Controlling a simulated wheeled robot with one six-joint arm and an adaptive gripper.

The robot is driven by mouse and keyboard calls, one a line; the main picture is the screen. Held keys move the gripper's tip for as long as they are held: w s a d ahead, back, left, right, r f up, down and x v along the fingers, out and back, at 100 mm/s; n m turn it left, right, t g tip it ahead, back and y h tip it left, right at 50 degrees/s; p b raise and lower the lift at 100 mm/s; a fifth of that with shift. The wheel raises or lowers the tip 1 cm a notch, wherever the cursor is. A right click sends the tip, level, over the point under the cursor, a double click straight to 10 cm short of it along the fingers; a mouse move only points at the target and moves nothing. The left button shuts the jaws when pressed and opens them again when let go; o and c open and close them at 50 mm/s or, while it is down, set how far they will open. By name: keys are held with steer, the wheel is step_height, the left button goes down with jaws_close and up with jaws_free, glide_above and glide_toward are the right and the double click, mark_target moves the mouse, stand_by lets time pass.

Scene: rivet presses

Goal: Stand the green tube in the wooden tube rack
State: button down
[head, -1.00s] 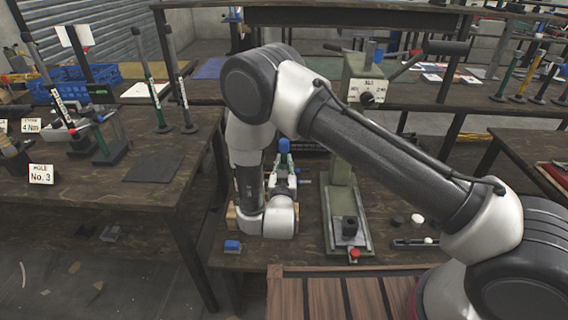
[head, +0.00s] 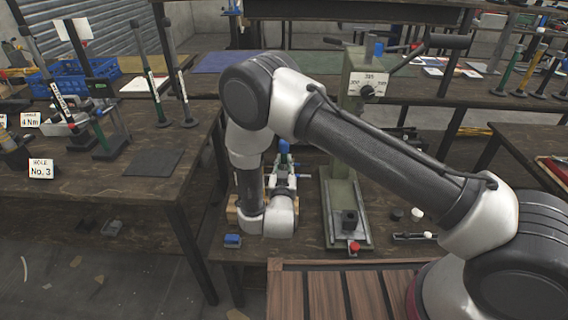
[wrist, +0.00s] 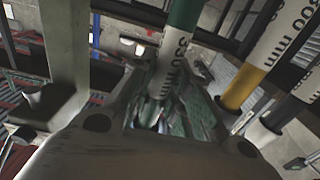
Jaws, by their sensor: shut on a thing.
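My gripper (head: 283,174) is low over the bench in the head view, largely hidden by my own arm. The wooden tube rack seems to be the pale wood (head: 231,214) beside and behind my wrist. Most of it is hidden, so I cannot tell whether the tube touches it.
A green-grey press (head: 342,200) stands just right of my gripper. A small blue block (head: 232,240) lies at the bench's front left. Black and white small parts (head: 417,214) lie right of the press. A yellow-and-white labelled post (wrist: 256,72) shows in the wrist view.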

steer(key=shift+f, duration=1.2)
steer(key=c, duration=1.3)
jaws_free()
steer(key=s, duration=0.7)
steer(key=shift+s+a, duration=0.1)
steer(key=shift+s, duration=0.15)
steer(key=shift+f, duration=0.1)
